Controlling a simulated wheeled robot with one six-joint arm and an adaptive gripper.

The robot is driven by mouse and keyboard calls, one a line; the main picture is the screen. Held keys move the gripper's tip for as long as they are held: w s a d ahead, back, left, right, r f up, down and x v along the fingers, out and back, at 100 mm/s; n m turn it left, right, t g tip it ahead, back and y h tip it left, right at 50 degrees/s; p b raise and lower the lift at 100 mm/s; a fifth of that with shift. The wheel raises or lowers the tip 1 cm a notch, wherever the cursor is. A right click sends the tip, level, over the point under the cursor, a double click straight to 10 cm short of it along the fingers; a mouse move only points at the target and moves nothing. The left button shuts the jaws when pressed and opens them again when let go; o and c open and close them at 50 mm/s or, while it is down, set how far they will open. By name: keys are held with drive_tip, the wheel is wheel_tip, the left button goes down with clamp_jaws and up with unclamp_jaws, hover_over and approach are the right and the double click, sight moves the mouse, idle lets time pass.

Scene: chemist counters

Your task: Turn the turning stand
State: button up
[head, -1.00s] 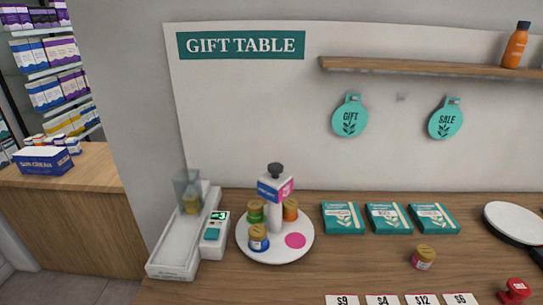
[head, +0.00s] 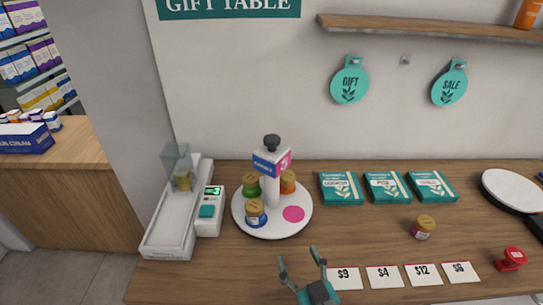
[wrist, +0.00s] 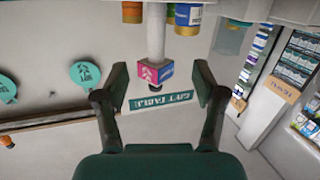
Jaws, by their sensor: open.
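The turning stand (head: 248,226) is a round white disc on the wooden table in the head view. A white post with a dark knob (head: 271,142) and a blue-and-pink block rises from its middle.
A white tray device with a display (head: 211,210) stands left of the stand. Three teal boxes (head: 341,188) lie to the right at the back. A gold-lidded jar (head: 423,228), price cards (head: 384,276) and a red stamp (head: 511,260) are farther right. A shelf (head: 430,26) hangs above.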

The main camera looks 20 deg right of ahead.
drive_tip(key=w+r+m+h, duration=0.1)
drive_tip(key=w+r, duration=0.7)
drive_tip(key=r, duration=0.1)
drive_tip(key=m+t+h, duration=0.1)
approach(273, 143)
drive_tip(key=w, duration=0.4)
drive_tip(key=w+d, duration=0.1)
drive_tip(key=w, duration=0.7)
drive_tip(key=shift+d, duration=0.3)
drive_tip(key=shift+c, duration=0.2)
clamp_jaws()
